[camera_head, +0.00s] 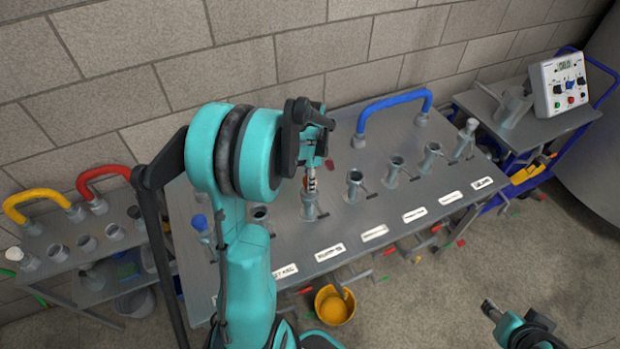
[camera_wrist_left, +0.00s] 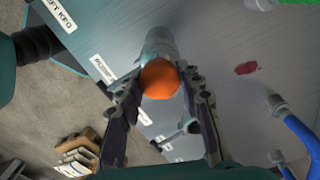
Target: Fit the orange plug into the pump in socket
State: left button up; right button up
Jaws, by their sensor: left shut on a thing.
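My left gripper (camera_head: 313,165) is shut on the orange plug, above the bench. In the left wrist view the plug's round orange end (camera_wrist_left: 160,79) sits between the fingertips (camera_wrist_left: 162,100). A grey metal cylinder (camera_wrist_left: 160,45) shows just beyond it. In the head view a metal shaft (camera_head: 311,184) points down from the gripper, over or at the mouth of a grey socket (camera_head: 309,207). I cannot tell whether it has entered. This socket lines up with the second label (camera_head: 329,252), whose print is too small to read surely. My right gripper (camera_head: 491,311) is at the lower right, away from the bench.
More sockets, such as one to the right (camera_head: 354,187), stand in a row along the grey bench (camera_head: 335,222). A blue hose (camera_head: 395,103) arches behind them. A yellow bucket (camera_head: 334,305) stands below the front edge. A control box (camera_head: 562,87) is at the far right.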

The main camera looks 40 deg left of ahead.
pick_arm(q)
jog(key=shift+f+b, duration=0.35)
dwell(0.9)
jog(key=o, duration=1.2)
jog(key=shift+o, duration=0.2)
notch_tip(320, 180, up, 12)
jog(key=shift+d, duration=0.1)
